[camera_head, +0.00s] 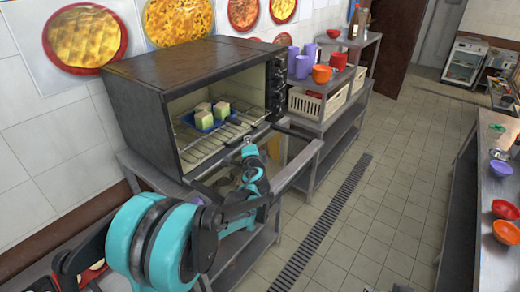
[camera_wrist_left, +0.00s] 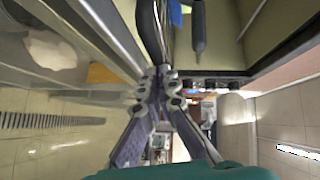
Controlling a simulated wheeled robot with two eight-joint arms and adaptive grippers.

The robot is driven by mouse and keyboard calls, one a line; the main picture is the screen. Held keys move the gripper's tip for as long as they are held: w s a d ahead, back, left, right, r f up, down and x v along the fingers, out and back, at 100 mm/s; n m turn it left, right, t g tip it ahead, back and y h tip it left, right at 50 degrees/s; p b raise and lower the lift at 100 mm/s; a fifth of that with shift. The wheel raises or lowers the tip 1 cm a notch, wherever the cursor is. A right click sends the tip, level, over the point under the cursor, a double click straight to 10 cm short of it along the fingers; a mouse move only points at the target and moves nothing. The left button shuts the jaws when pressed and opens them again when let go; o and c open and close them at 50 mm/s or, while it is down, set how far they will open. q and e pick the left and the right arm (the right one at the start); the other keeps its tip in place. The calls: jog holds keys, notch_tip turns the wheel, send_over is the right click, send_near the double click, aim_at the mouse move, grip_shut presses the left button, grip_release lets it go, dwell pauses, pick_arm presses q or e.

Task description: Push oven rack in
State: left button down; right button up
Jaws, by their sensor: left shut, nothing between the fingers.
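The dark metal oven (camera_head: 130,85) stands on a steel table with its front open. Its wire oven rack (camera_head: 228,134) lies inside and reaches to the front opening. A blue tray (camera_head: 204,121) with several green-and-white blocks (camera_head: 221,110) rests on the rack. My left gripper (camera_head: 249,148) is shut and empty at the front of the opening, close to the rack's front edge; I cannot tell whether it touches. In the left wrist view, the gripper (camera_wrist_left: 158,76) points toward the opening, and a bit of the blue tray (camera_wrist_left: 177,14) shows at the top. My right gripper is out of view.
Right of the oven, a steel shelf holds cream baskets (camera_head: 318,102), purple cups (camera_head: 302,66) and an orange pot (camera_head: 321,74). A counter with bowls (camera_head: 505,210) stands at far right. The tiled floor between has a drain grate (camera_head: 325,220) and is clear.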

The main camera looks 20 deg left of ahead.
aim_at(229, 133)
pick_arm(q)
jog(key=w+a, duration=0.1)
jog(key=a, duration=0.1)
jog(key=w+a, duration=0.1)
jog(key=a, duration=0.2)
jog(key=w+a, duration=0.1)
jog(key=a, duration=0.2)
jog(key=shift+a+b, duration=0.25)
jog(key=shift+b, duration=0.1)
jog(key=shift+w+a, duration=0.1)
jog(key=shift+a, duration=0.1)
jog(key=shift+r, duration=0.1)
jog(key=shift+a, duration=0.1)
